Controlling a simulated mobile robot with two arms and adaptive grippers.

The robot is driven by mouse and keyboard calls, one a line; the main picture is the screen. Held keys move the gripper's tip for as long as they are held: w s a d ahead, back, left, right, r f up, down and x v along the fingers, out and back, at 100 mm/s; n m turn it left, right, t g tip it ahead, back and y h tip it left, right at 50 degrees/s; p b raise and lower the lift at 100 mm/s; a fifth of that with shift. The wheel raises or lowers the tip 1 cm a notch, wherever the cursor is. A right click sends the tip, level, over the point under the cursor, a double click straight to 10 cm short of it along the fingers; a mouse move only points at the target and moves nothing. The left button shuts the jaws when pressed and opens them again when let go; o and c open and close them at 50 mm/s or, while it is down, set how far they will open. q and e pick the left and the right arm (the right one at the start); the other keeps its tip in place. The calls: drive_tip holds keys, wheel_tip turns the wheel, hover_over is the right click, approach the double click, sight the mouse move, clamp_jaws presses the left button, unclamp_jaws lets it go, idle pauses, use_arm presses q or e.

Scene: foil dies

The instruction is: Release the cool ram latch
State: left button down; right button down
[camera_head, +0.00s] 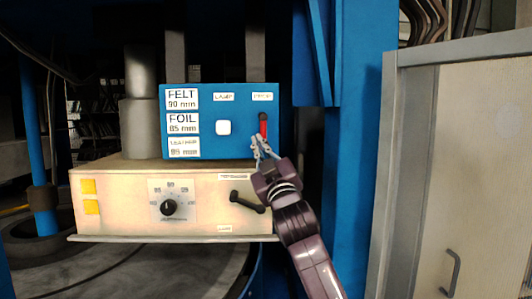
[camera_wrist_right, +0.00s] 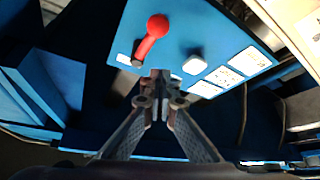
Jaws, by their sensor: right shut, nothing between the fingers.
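A blue panel (camera_head: 222,148) stands on a cream box, with a red lever (camera_head: 263,127) at its right side. In the right wrist view the red lever (camera_wrist_right: 150,40) has a round knob and a dark pivot. A black lever (camera_head: 247,202) sits at the right of the cream box's front, tilted down to the right. Small labels by the levers are too blurred to read, so I cannot tell which is the latch. My right gripper (camera_head: 257,145) is shut and empty just below the red lever; its fingertips (camera_wrist_right: 160,80) appear close to the pivot, contact unclear. My left gripper is out of view.
A white button (camera_head: 223,127) and size labels (camera_head: 183,124) are on the blue panel. A blue column (camera_head: 357,150) and a grey-framed cabinet (camera_head: 470,170) stand at the right.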

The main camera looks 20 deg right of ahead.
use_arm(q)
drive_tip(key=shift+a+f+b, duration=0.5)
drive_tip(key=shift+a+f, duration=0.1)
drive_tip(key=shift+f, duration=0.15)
use_arm(e)
drive_tip(key=s, duration=0.3)
drive_tip(key=shift+s, duration=0.35)
